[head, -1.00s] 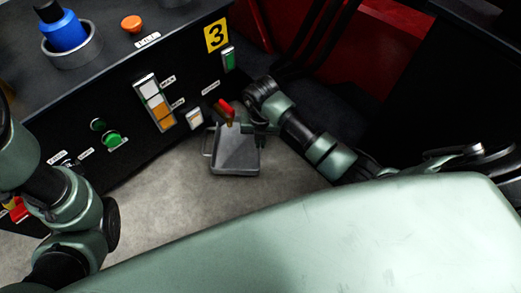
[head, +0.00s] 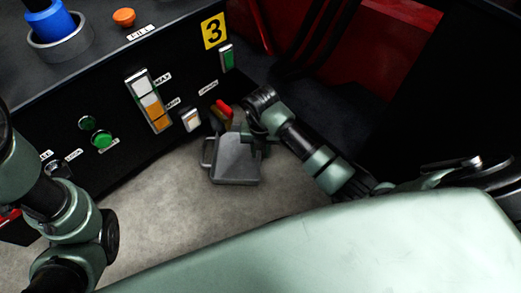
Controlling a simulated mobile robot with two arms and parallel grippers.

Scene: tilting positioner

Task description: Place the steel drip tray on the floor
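The steel drip tray (head: 236,160) is a grey, shallow metal pan with a loop handle on its left side. It shows in the middle of the head view, in front of the black panel, with grey floor behind and around it. My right gripper (head: 257,139) is at the tray's right side, seemingly shut on the handle there; the fingers are small and partly hidden. I cannot tell how far the tray is above the floor (head: 165,215). My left arm comes in at the left edge, but its gripper is out of view.
Bare floor lies left of and below the tray.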

